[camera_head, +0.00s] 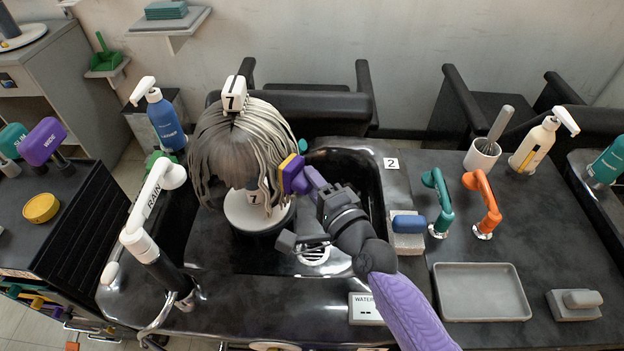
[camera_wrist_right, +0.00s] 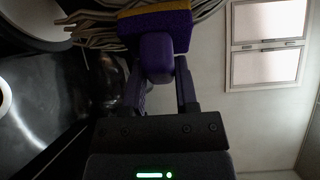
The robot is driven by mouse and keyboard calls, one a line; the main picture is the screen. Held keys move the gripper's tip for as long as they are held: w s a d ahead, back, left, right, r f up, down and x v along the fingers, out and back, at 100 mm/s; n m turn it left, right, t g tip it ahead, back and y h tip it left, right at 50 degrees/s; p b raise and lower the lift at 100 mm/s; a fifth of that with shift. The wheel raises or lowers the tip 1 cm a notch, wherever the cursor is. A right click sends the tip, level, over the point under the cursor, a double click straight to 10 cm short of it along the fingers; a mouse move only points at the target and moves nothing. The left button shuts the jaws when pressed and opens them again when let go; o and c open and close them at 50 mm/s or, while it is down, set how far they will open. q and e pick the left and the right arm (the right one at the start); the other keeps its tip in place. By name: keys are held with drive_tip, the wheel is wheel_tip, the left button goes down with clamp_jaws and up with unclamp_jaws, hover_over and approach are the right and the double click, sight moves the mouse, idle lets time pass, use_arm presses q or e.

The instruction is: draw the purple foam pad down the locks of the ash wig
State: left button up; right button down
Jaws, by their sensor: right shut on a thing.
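The ash wig (camera_head: 240,145) sits on a white stand (camera_head: 258,212) over the black basin, with grey and pale locks hanging down and a "7" tag on top. My right gripper (camera_head: 322,196) is shut on the handle of the purple foam pad (camera_head: 292,175), which has a yellow layer. The pad is at the right side of the wig, against or very close to the locks. In the right wrist view the pad (camera_wrist_right: 155,25) sits ahead of the fingers (camera_wrist_right: 160,75), with locks beside and behind it. My left gripper is not in view.
A white "RAIN" shower head (camera_head: 152,195) stands left of the wig. A blue pump bottle (camera_head: 165,120) is behind it. To the right are teal (camera_head: 437,195) and orange (camera_head: 485,205) handles, a blue-topped block (camera_head: 408,225) and an empty grey tray (camera_head: 482,290).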

drive_tip(key=shift+s+d+f, duration=0.5)
drive_tip(key=shift+s+d, duration=0.7)
drive_tip(key=shift+d, duration=1.1)
drive_tip(key=a+r+p, duration=0.1)
drive_tip(key=w+a+r+p, duration=0.1)
drive_tip(key=a+r+p, duration=0.1)
drive_tip(key=shift+w+r, duration=0.4)
